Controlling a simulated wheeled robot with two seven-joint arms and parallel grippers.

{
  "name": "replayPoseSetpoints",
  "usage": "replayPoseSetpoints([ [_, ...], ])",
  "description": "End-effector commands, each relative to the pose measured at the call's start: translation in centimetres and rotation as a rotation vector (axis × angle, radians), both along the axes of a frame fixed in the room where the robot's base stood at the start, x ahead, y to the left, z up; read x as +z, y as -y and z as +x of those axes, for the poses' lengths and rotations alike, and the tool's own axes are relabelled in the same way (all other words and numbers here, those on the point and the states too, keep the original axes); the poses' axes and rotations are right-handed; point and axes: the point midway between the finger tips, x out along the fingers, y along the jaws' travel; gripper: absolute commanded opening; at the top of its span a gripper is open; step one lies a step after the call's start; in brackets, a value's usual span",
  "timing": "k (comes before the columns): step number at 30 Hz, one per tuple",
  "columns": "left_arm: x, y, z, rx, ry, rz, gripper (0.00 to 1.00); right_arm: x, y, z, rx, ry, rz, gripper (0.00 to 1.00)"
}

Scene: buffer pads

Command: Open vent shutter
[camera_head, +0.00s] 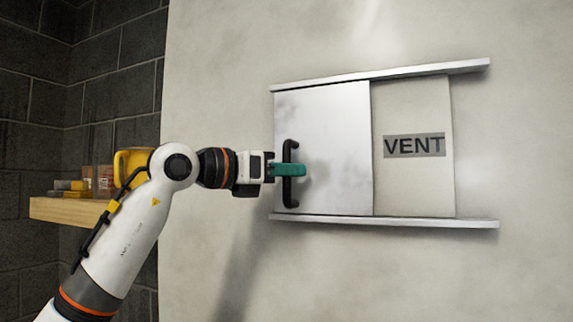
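The vent shutter (335,130) is a flat metal sliding panel on the pale wall, held between an upper and a lower rail. It stands at the left end of the rails. To its right lies a pale panel with a grey "VENT" label (414,145). A black vertical bar handle (290,196) is fixed near the shutter's left edge. My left gripper (290,170), with green fingers, is at the middle of the handle and overlaps it. I cannot tell whether the fingers are closed on it. My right gripper is not in view.
The upper rail (430,70) and lower rail (430,222) run on to the right past the label. A wooden shelf (65,210) at the left holds a yellow container (132,160) and small boxes, partly behind my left arm. The wall right of the rails is clear.

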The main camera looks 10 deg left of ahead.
Motion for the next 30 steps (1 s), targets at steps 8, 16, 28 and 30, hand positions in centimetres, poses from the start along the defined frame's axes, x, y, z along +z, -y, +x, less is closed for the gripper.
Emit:
replayPoseSetpoints([
  [8, -0.1, 0.0, 0.0, 0.000, 0.000, 0.000, 0.15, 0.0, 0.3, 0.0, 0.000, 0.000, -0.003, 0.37],
  [16, -0.1, 0.0, 0.0, 0.000, 0.000, 0.000, 0.00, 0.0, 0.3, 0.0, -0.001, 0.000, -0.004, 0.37],
  [28, -0.3, 4.8, -1.0, -0.004, 0.003, 0.003, 0.00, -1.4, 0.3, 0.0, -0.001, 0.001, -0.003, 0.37],
  [30, -0.3, 6.5, -1.3, -0.005, 0.004, 0.002, 0.00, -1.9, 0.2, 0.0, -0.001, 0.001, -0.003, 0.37],
])
